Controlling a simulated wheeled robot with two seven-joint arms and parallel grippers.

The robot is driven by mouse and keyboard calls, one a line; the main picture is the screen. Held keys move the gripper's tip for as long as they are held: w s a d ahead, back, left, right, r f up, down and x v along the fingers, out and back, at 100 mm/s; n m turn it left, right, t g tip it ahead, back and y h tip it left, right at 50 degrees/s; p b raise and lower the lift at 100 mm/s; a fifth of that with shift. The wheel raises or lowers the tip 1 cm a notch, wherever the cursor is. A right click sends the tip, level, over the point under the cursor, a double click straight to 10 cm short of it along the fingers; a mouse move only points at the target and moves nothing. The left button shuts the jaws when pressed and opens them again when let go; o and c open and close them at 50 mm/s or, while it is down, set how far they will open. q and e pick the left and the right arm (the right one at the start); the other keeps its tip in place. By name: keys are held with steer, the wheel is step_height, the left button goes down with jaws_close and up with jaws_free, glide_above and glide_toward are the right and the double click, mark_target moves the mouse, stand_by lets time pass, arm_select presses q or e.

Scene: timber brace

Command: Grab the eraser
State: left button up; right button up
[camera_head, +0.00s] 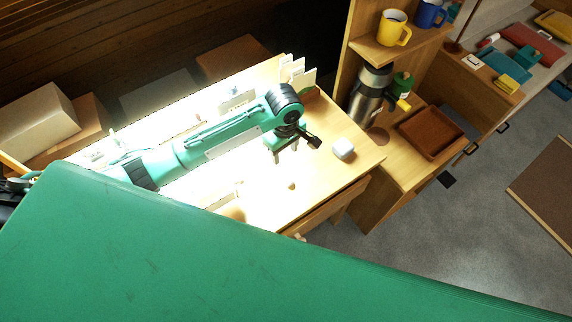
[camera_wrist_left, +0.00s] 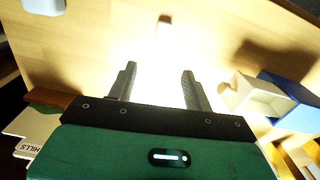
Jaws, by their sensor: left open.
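A small pale object, probably the eraser (camera_head: 292,186), lies on the brightly lit wooden desk (camera_head: 338,188). It also seems to show at the top middle of the left wrist view (camera_wrist_left: 164,20), beyond the fingertips; glare hides its detail. My left gripper (camera_head: 286,157) points down over the desk, a little behind the small object in the head view. In the left wrist view, its two fingers (camera_wrist_left: 158,72) are apart with nothing between them. My right gripper is not in view.
A white rounded block (camera_head: 343,149) sits right of the gripper. Upright cards (camera_head: 298,75) stand at the desk's back. A blue box (camera_wrist_left: 292,100) and a white open box (camera_wrist_left: 256,97) show in the left wrist view. A steel flask (camera_head: 371,93) and brown tray (camera_head: 431,135) stand farther right.

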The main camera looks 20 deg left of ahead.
arm_select(q)
glide_toward(283, 174)
steer(key=shift+s+d+f+p, duration=0.2)
steer(key=shift+s+d+p, duration=0.15)
steer(key=shift+p, duration=0.05)
steer(key=shift+w+f, duration=0.25)
steer(key=shift+f, duration=0.95)
steer(key=shift+a+f, duration=0.1)
steer(key=shift+f, duration=0.3)
steer(key=shift+f+p, duration=0.3)
steer(key=shift+p, duration=0.15)
steer(key=f, duration=0.2)
steer(key=f+p, duration=0.1)
steer(key=shift+w+a+f, duration=0.1)
steer(key=shift+a+f, duration=0.05)
steer(key=shift+a, duration=0.1)
steer(key=shift+f, duration=0.45)
steer(key=shift+c, duration=1.1)
steer(key=c, duration=0.8)
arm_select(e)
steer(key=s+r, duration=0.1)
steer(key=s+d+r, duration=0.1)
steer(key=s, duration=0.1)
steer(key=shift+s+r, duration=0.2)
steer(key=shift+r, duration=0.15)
